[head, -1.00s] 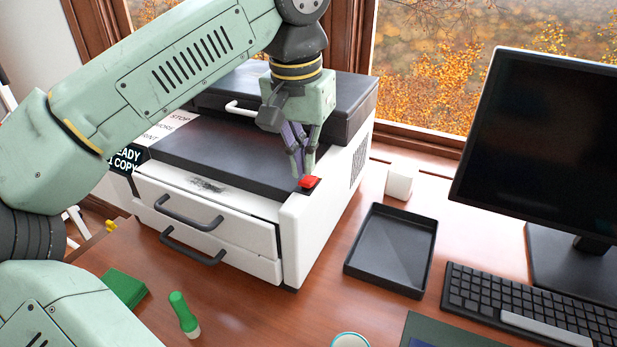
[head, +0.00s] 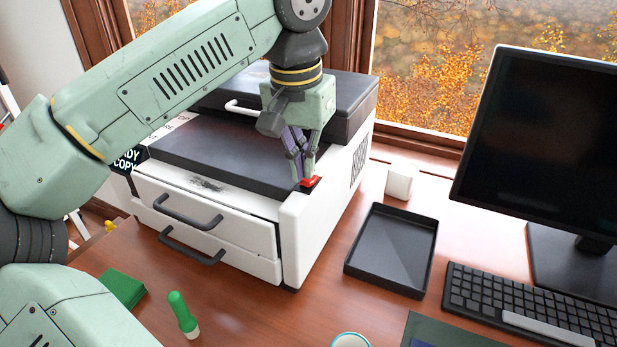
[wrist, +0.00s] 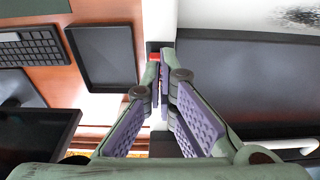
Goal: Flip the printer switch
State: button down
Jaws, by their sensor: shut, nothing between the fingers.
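The white printer (head: 322,218) with black top parts stands on the desk. Its red switch (head: 311,182) sits on the front right corner of its top. My gripper (head: 304,180) is shut and empty, pointing down, with its fingertips at the switch; they look to be touching it. In the wrist view the fingertips (wrist: 160,66) cover most of the switch, and only a little red (wrist: 155,56) shows beside them. Which way the switch is tilted is hard to tell.
An empty black tray (head: 391,250) lies right of the printer, with a small white block (head: 400,182) behind it. A monitor (head: 545,150) and keyboard (head: 530,305) stand further right. A green marker (head: 181,312) and green block (head: 122,288) lie in front.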

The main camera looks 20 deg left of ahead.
aim_at(304, 181)
jog(key=shift+f+b, duration=0.35)
jog(key=shift+f, duration=0.25)
notch_tip(304, 181, up, 7)
jog(key=p, duration=0.6)
jog(key=shift+r, duration=0.1)
jog(key=shift+s, duration=0.1)
dwell(0.6)
